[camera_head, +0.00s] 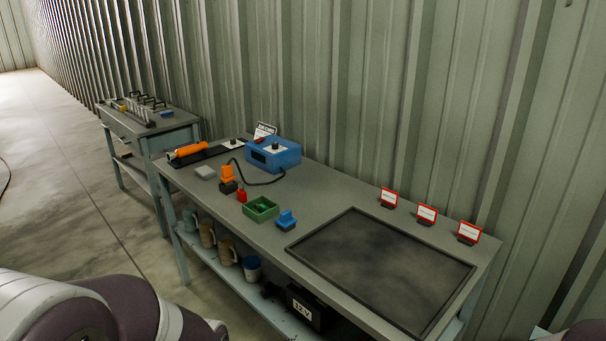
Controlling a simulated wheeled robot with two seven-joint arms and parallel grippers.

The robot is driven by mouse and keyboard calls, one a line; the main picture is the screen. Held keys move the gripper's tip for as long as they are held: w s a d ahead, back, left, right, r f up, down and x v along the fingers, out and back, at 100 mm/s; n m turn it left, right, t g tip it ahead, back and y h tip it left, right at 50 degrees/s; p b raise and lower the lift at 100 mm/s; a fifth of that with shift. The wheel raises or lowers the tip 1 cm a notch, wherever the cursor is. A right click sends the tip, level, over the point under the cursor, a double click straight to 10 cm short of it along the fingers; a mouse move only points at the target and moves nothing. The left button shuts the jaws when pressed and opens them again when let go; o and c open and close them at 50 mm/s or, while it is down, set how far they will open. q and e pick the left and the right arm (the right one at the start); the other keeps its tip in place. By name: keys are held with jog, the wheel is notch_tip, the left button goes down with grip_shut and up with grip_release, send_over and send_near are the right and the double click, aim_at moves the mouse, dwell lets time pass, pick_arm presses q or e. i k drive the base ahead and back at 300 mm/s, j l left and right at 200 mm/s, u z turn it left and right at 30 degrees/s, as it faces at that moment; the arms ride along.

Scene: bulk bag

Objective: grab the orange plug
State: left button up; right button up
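An orange plug (227,173) stands upright on the grey workbench (325,192), left of the middle of the picture. Its lower part is dark, and a black cable (258,182) close to it runs to a blue box (273,154) with a dial. Whether the cable joins the plug is too small to tell. Parts of my arms show at the bottom left and bottom right corners, well apart from the plug. Neither of my grippers is in view.
Near the plug are a red item (241,195), a green tray (262,209) and a blue item (286,220). An orange-handled tool (187,151) lies behind. A dark mat (381,265) fills the right. Mugs (227,252) stand on the lower shelf. A corrugated wall backs the bench.

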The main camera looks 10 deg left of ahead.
aim_at(227, 178)
jog(key=i+j+z, duration=0.15)
jog(key=j+z, duration=0.25)
jog(key=i+j+z, duration=0.15)
jog(key=z, duration=0.3)
jog(key=j+z, duration=0.8)
